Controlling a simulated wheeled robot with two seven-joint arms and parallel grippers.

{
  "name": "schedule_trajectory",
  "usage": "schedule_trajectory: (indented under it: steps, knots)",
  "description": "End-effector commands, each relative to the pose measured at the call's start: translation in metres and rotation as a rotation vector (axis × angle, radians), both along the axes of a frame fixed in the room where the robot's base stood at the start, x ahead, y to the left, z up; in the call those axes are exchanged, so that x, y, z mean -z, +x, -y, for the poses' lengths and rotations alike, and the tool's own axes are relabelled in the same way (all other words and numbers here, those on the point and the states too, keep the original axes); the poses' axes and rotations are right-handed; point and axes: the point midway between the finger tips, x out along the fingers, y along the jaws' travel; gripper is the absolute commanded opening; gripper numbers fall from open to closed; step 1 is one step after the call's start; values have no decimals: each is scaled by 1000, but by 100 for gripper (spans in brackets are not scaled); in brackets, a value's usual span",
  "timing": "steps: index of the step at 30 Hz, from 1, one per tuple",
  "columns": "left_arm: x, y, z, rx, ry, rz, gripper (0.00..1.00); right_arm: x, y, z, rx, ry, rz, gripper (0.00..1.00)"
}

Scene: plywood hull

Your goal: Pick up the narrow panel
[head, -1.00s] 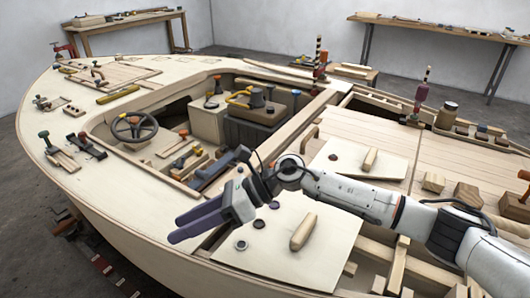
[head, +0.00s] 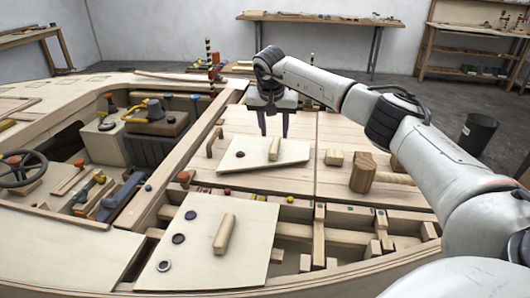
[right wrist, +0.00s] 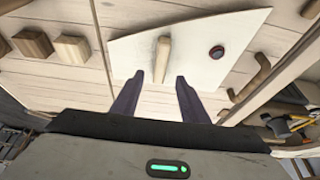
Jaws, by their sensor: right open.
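A pale, tapered panel (head: 240,160) with a wooden bar handle (head: 275,148) and a dark round knob lies on the planked deck; it also shows in the right wrist view (right wrist: 205,40). A second pale panel (head: 255,225) with a similar handle (head: 224,233) lies nearer, over the hull frames. Which one is called narrow is not certain; the far one looks shallower. My right gripper (head: 274,134) is open and points down at the far panel. In the right wrist view its fingertips (right wrist: 160,76) flank the handle's near end, with nothing gripped. My left gripper is not in view.
Open frame bays with crossbars (head: 319,235) lie in front. The planks (head: 350,140) behind the block are mostly clear.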

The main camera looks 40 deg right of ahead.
Motion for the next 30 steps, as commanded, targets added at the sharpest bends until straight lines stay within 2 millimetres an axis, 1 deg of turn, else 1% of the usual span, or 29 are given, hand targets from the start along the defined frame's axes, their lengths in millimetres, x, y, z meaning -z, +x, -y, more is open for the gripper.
schedule_trajectory:
  steps: [5,10,13,17,23,26,30]
  knots:
    - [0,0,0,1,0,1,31,13,2,3,1,1,0,41]
    - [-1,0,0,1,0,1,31,38,6,8,1,3,-2,41]
    - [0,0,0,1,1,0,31,50,9,12,1,3,1,41]
    - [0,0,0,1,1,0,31,57,11,14,-1,3,3,41]
    - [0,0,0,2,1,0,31,57,11,15,0,2,2,41]
    - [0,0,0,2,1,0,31,57,11,15,0,2,2,25]
    - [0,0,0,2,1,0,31,57,11,15,0,2,2,2]
